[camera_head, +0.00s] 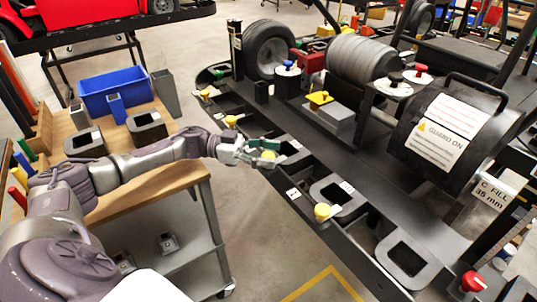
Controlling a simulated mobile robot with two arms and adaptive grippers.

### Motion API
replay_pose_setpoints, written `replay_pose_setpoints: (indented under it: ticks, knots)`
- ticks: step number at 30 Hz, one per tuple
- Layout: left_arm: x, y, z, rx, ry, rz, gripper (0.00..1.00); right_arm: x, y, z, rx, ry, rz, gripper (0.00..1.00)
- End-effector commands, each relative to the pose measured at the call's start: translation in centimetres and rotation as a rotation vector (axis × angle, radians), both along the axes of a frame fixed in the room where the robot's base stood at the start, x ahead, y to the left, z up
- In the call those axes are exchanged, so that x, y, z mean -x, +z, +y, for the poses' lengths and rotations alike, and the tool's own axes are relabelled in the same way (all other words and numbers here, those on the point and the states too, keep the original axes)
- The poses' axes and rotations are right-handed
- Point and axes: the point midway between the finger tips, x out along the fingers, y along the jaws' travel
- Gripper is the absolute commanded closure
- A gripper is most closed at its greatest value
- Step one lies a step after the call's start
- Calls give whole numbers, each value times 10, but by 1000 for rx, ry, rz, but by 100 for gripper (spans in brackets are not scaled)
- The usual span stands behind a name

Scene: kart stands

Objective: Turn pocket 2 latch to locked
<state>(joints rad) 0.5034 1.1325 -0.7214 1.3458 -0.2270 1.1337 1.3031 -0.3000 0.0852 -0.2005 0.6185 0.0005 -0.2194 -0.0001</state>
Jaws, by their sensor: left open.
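Several yellow latch knobs line the near edge of the black kart stand (408,228): the far one (205,93), one behind my wrist (231,120), one at my gripper (268,155) and the nearest one (322,211). My left gripper (266,151), with green fingertips, is open around or just above the third knob. I cannot tell whether it touches it. The small white pocket labels are too small to read, so I cannot tell which knob is the pocket 2 latch. My right gripper is out of view.
A wooden-topped cart (160,180) with a blue bin (115,90) and black blocks stands at left. On the stand are a tire (268,50), a grey ribbed cylinder (360,58) and a guard marked "GUARD ON" (450,125). Bare floor (262,230) lies between cart and stand.

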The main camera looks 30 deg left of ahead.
Motion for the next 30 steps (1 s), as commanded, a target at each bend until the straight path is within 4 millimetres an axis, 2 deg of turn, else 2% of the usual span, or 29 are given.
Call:
replay_pose_setpoints:
  ticks: [9,15,20,30]
  knots:
    - [0,59,0,-2,-1,-7,41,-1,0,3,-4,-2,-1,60]
    - [-1,87,0,0,-1,-3,41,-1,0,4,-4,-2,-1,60]
    - [-1,95,0,0,-1,-2,41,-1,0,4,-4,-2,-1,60]
    - [-1,95,0,1,-1,-1,41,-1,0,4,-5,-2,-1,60]
